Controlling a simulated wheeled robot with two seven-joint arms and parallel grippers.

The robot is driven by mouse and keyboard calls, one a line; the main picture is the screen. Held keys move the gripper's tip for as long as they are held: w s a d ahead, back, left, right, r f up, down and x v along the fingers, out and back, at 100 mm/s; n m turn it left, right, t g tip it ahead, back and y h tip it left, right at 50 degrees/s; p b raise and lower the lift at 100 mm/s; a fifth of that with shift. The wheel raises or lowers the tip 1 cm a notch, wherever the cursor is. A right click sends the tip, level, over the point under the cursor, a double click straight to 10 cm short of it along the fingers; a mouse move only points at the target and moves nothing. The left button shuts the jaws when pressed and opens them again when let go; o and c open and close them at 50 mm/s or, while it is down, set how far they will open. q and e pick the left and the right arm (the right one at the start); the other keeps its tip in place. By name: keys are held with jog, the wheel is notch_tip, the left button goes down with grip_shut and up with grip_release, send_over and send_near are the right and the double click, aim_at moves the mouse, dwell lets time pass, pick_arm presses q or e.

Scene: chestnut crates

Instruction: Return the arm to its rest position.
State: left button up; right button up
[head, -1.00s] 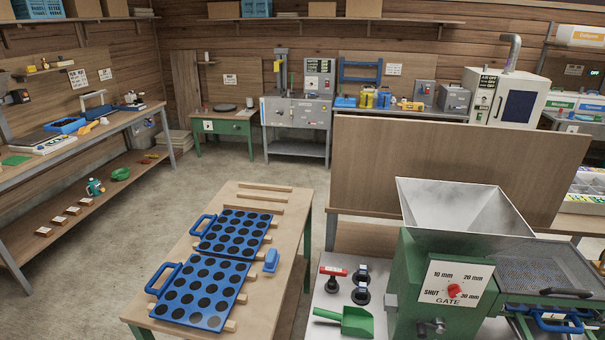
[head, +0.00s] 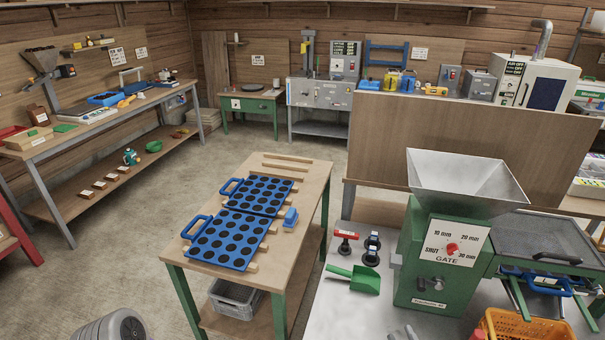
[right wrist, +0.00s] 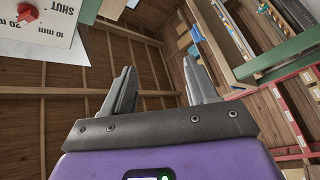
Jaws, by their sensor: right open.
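My right gripper (right wrist: 161,84) is open in the right wrist view, with its two grey fingers wide apart and nothing between them. In the head view, what seem to be its grey fingertips (head: 404,333) just show at the bottom edge, in front of the grey bench and below the green machine. Most of the right arm is out of the picture. My left gripper is not in view.
The green hopper machine (head: 437,262) stands close to the right fingertips, with a green scoop (head: 353,280) to its left. An orange basket (head: 520,325) is at the bottom right. Two blue perforated trays (head: 228,241) lie on the wooden table (head: 312,190).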

jog(key=s+a+f+n+g+y, duration=0.1)
jog(key=s+a+n+g+y, duration=0.1)
jog(key=a+n+g+y, duration=0.55)
jog(key=s+a+f+n+g+y, duration=0.1)
jog(key=s+a+n+g+y, duration=0.1)
jog(key=a+n, duration=0.95)
jog(key=s+a+f+n+g+h, duration=0.2)
jog(key=s+a+f+n+g, duration=0.3)
jog(key=s+a+n+g, duration=0.7)
jog(key=s+d+n+t+h, duration=0.1)
jog(key=s+d+n+h, duration=0.2)
jog(key=n, duration=1)
jog(key=s+d+n+h, duration=0.3)
jog(key=n+h, duration=0.1)
jog(key=n, duration=0.9)
jog(key=shift+s+r+t, duration=0.25)
jog(key=shift+r+t, duration=0.05)
jog(key=shift+t, duration=0.05)
